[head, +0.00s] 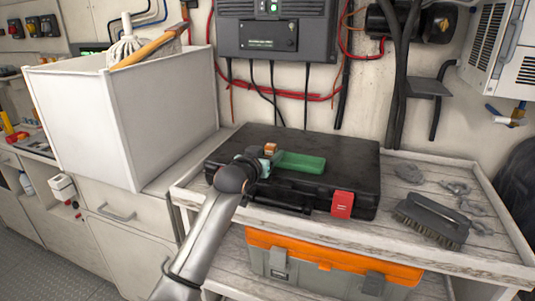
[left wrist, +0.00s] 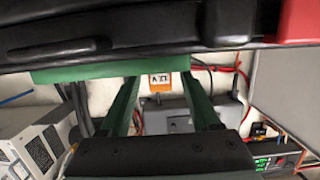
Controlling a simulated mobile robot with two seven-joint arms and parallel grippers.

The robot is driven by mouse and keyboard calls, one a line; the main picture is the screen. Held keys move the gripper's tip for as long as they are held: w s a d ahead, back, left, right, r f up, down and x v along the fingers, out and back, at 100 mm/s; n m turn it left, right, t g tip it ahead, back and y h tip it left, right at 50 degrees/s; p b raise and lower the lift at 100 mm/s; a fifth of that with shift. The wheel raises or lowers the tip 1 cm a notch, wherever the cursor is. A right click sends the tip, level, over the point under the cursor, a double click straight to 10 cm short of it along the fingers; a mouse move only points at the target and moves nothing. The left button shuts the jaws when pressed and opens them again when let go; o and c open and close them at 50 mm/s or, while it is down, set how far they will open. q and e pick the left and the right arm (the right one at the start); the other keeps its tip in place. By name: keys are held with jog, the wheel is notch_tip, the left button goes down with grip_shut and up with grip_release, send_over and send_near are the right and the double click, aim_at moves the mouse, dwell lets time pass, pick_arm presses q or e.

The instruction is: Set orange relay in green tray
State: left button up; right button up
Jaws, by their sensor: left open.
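The orange relay (head: 270,149) is a small block near the left end of the green tray (head: 300,162), which lies on a black case. I cannot tell what the relay rests on. My left gripper (head: 262,164) is low over the case, at the tray's left end, close to the relay. In the left wrist view, the open fingers (left wrist: 160,92) show with the relay (left wrist: 160,78) in the gap between them, apart from both. The green tray (left wrist: 85,68) shows there as a strip along the case's edge. My right gripper is not in view.
The black case (head: 355,165) with a red latch (head: 342,205) sits on a wooden cart top. A brush (head: 432,220) and grey scraps lie to its right. A white bin (head: 130,110) stands left. Below is an orange-lidded toolbox (head: 330,262). Cables hang behind.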

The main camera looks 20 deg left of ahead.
pick_arm(q)
jog(key=shift+r, duration=0.25)
jog(key=s+r, duration=0.2)
jog(key=s, duration=0.9)
jog(key=shift+s+a+r+p, duration=0.15)
jog(key=shift+s+a+p, duration=0.15)
jog(key=shift+s, duration=0.1)
